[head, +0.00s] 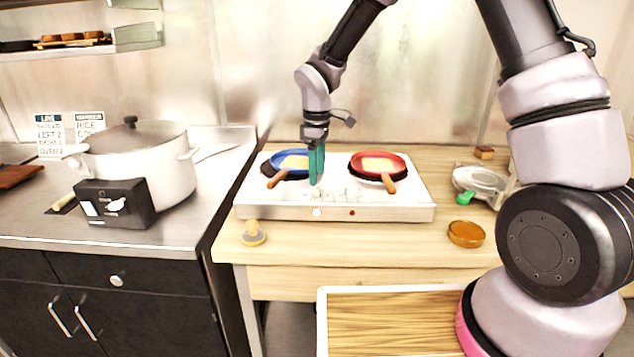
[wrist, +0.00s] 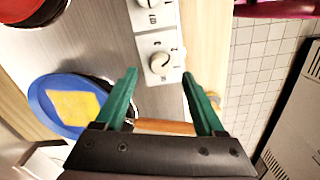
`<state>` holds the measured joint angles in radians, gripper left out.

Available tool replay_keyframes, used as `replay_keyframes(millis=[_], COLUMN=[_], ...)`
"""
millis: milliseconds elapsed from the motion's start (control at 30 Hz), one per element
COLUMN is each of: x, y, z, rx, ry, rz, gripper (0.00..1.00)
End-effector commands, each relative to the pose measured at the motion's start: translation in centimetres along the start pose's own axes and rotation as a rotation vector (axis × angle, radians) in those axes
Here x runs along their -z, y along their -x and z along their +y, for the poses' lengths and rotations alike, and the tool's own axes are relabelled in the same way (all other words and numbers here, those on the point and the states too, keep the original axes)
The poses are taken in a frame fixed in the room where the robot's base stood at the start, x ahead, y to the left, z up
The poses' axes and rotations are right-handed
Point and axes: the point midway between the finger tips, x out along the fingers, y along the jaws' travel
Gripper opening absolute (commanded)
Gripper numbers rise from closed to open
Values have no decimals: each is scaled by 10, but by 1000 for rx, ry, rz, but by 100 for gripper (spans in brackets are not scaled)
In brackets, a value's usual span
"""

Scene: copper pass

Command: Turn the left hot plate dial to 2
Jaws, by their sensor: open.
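The white hot plate (head: 285,207) stands on the wooden counter. A blue pan (head: 272,160) with yellow food is on its left and a red pan (head: 397,160) on its right. The left dial (wrist: 160,63) is a round light knob on a white square plate, with the right dial (wrist: 152,3) beyond it at the picture's top. My gripper (head: 317,182) is open, its green fingers pointing down over the plate's front middle. In the wrist view the fingertips (wrist: 159,73) appear either side of the left dial; contact cannot be told. The dial's setting is too small to read.
The blue pan's brown handle (wrist: 163,127) passes behind the fingers. A large pot (head: 160,165) and black control box (head: 115,203) stand on the left counter. A small yellow-knobbed object (head: 253,234), an amber disc (head: 466,233) and a round metal appliance (head: 481,179) sit around the hot plate.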

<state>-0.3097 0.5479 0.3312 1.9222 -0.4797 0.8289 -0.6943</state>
Motion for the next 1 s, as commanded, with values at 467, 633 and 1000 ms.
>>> replay_keyframes(millis=[467,633,1000], x=[0,0,-37], y=[66,66,110], z=[0,0,5], rx=[0,1,-51], ry=[1,2,-168], rz=[0,0,35], gripper=[71,71,71])
